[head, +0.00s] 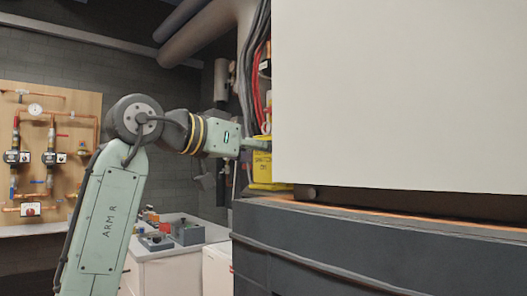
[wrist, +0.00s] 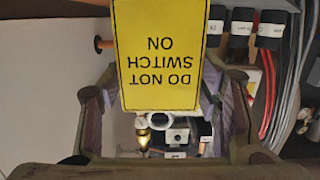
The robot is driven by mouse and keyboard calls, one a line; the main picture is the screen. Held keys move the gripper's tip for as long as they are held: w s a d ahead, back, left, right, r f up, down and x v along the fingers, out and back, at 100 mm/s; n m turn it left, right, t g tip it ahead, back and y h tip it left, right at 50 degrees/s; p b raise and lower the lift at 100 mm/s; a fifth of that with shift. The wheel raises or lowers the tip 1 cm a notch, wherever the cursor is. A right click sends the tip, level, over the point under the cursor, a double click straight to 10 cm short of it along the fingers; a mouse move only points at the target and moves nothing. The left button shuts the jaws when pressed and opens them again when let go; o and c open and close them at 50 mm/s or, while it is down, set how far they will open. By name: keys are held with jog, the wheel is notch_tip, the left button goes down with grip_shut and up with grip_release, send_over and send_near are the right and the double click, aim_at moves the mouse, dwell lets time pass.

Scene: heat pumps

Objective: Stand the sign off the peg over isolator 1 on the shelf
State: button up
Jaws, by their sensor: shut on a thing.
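The yellow sign (wrist: 158,62) reads "DO NOT SWITCH ON" and appears upside down in the wrist view. My gripper (head: 254,143) is shut on it, with its fingers on either side of the sign in the wrist view. In the head view the sign (head: 262,168) hangs below my gripper, beside the large white panel. A short orange-tipped peg (wrist: 103,43) sticks out just left of the sign in the wrist view; I cannot tell whether it is the peg over isolator 1. I cannot make out the shelf for certain.
Dark labelled blocks (wrist: 241,27) with red and grey cables (wrist: 283,85) are right of the sign. A large white panel (head: 400,90) stands over a dark casing (head: 350,245). A white counter (head: 165,252) with small boxes and a pipe board (head: 50,150) are farther back.

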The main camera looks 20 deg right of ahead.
jog(key=shift+f, duration=0.2)
jog(key=o, duration=0.9)
